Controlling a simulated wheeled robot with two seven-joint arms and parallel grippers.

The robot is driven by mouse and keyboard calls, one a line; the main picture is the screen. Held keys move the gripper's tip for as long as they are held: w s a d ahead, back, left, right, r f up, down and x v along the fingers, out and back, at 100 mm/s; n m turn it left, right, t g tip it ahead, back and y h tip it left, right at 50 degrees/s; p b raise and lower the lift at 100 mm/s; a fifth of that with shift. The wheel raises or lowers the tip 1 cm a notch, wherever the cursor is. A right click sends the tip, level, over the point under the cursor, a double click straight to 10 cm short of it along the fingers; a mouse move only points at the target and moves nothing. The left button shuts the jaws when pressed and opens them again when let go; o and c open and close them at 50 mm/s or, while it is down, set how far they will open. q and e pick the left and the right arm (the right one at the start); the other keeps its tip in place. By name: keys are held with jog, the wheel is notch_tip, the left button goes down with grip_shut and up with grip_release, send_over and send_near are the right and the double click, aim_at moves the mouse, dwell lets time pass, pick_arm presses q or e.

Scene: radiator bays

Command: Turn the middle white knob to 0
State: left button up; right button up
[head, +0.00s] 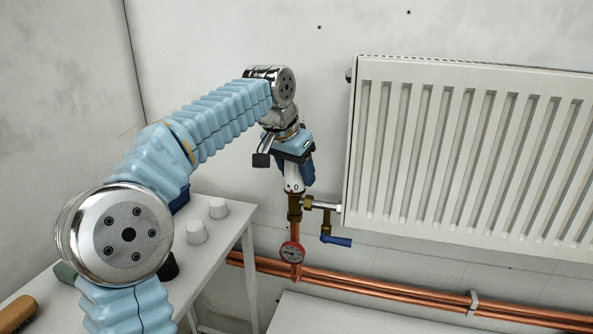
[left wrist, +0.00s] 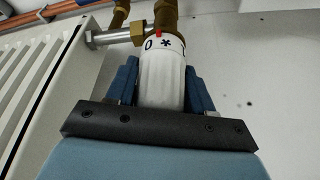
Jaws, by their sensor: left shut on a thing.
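A white knob (head: 293,183) with printed marks sits upright on a brass valve (head: 294,207) at the radiator's left side. My left gripper (head: 294,170) comes from above and is shut on this knob. In the left wrist view the knob (left wrist: 162,85) stands between the two blue fingers. There a red mark (left wrist: 158,33) on the valve side lies between the printed 0 and the star on the knob's rim. The fingers cover parts of the knob's sides. No other mounted white knob is in view. My right gripper is not in view.
A white radiator (head: 460,160) hangs close on the right. A blue-handled valve (head: 336,241), a red gauge (head: 292,252) and copper pipes (head: 400,288) lie below. On the left, a white table (head: 235,222) holds two white caps (head: 218,208) and a wooden-handled tool (head: 18,313).

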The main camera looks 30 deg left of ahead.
pick_arm(q)
jog(key=shift+d+m+h, duration=0.1)
jog(key=shift+m+h, duration=0.7)
jog(key=shift+m, duration=1.8)
jog(key=shift+r, duration=0.1)
jog(key=o, duration=1)
jog(key=v, duration=1.1)
jog(key=shift+r, duration=0.45)
